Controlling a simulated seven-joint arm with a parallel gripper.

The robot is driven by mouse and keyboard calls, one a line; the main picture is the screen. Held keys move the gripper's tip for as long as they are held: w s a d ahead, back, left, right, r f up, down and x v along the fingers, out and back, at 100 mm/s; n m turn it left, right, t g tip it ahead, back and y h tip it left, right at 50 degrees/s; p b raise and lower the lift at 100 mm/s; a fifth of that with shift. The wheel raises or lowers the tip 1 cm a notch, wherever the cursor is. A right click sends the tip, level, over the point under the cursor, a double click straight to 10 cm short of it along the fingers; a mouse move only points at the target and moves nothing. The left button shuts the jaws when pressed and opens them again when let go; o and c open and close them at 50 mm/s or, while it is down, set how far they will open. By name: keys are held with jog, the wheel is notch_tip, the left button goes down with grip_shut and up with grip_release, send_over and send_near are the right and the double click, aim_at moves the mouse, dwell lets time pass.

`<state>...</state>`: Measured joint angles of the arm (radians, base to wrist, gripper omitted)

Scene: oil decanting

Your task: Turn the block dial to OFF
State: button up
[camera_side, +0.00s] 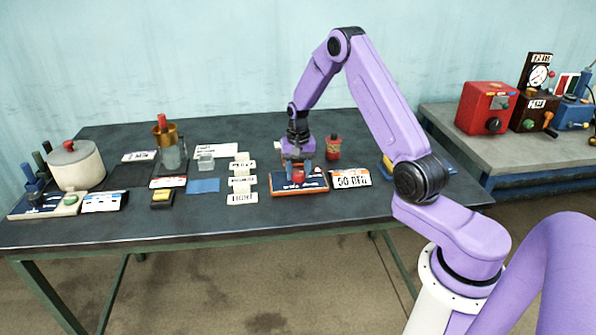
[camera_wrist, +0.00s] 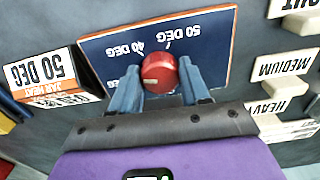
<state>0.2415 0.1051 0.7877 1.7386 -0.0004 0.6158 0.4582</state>
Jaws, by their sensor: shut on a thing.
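The block dial is a red round knob (camera_wrist: 160,72) on a blue panel with an orange edge (camera_wrist: 215,50). The panel's white lettering, upside down in the wrist view, includes "40 DEG" and "50 DEG"; I cannot read OFF. A pale mark shows on the knob's lower left. My gripper (camera_wrist: 160,85) is shut on the knob, one blue finger on each side. In the side view my gripper (camera_side: 297,168) points down at the panel (camera_side: 313,185), with the red knob (camera_side: 298,176) between its fingers.
Cards marked MEDIUM (camera_wrist: 284,65) and HEAVY (camera_wrist: 270,107) are beside the panel. A brass-topped glass vessel (camera_side: 170,150) and a cream pot (camera_side: 77,168) stand farther left.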

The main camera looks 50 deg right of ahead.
aim_at(298, 172)
jog(key=n, duration=0.5)
jog(key=shift+n, duration=0.3)
jog(key=n, duration=0.9)
jog(key=shift+d+n, duration=0.1)
jog(key=shift+n, duration=0.3)
jog(key=n, duration=0.4)
jog(key=shift+n, duration=0.4)
jog(key=shift+w+r, duration=0.1)
jog(key=o, duration=1.1)
jog(key=shift+c, duration=0.2)
notch_tip(298, 172, up, 17)
jog(key=shift+r, duration=0.2)
